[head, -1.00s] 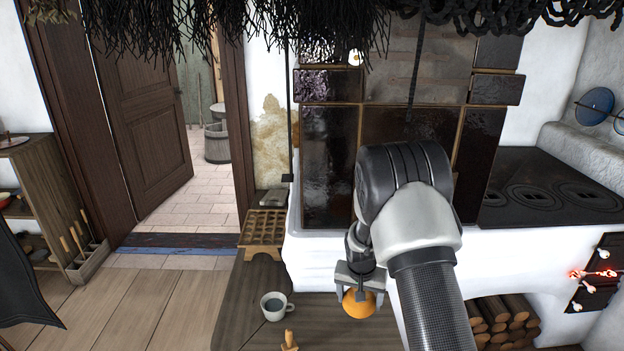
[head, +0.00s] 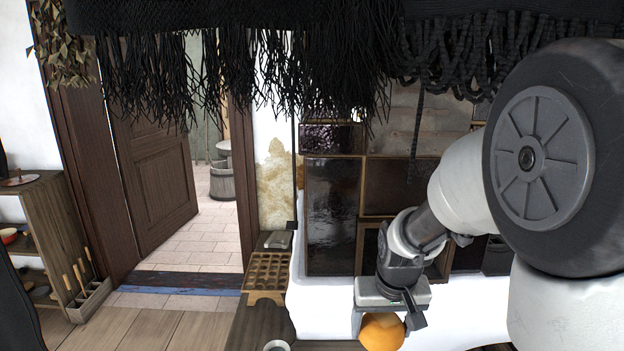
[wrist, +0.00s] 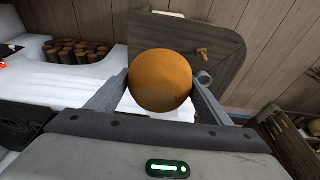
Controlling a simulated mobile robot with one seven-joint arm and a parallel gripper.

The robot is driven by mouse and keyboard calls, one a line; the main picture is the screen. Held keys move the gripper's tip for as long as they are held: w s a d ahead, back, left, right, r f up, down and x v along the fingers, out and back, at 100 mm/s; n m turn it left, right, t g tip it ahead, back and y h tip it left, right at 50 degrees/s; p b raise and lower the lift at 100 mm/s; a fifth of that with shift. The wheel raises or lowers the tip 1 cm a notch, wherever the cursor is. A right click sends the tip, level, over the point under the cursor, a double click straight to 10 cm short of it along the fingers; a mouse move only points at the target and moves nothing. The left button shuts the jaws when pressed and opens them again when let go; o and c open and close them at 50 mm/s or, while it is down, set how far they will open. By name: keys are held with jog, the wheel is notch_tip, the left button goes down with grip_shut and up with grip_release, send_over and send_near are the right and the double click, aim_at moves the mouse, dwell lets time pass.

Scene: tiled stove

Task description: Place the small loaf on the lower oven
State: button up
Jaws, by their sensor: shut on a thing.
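The small loaf (head: 382,333) is round and orange-brown. My gripper (head: 382,316) is shut on it, with a finger on each side, and points down in the head view. In the wrist view the loaf (wrist: 160,80) sits between the fingertips. It hangs in the air in front of the white stove base. The tiled stove (head: 332,215) stands behind, with dark glossy tiles. A dark framed square (head: 369,245) low on its face is partly hidden by my arm. I cannot tell whether it is the lower oven.
A wooden stand with round hollows (head: 266,275) is left of the stove. A mug (wrist: 203,78) and a wooden handle (wrist: 202,54) are on the wooden bench (wrist: 185,40). Logs (wrist: 80,52) lie under the stove. Dark fringes (head: 330,70) hang above. An open doorway (head: 205,215) is at left.

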aim_at(384, 318)
jog(key=p+v, duration=0.2)
jog(key=p, duration=0.1)
jog(key=p+v, duration=0.2)
jog(key=p, duration=0.2)
jog(key=p+v, duration=0.3)
jog(key=p, duration=0.1)
jog(key=shift+w, duration=0.25)
jog(key=p+v, duration=0.1)
jog(key=p, duration=0.2)
jog(key=shift+s+r, duration=0.15)
jog(key=shift+r, duration=0.1)
jog(key=shift+a+f, duration=0.1)
jog(key=shift+a, duration=0.05)
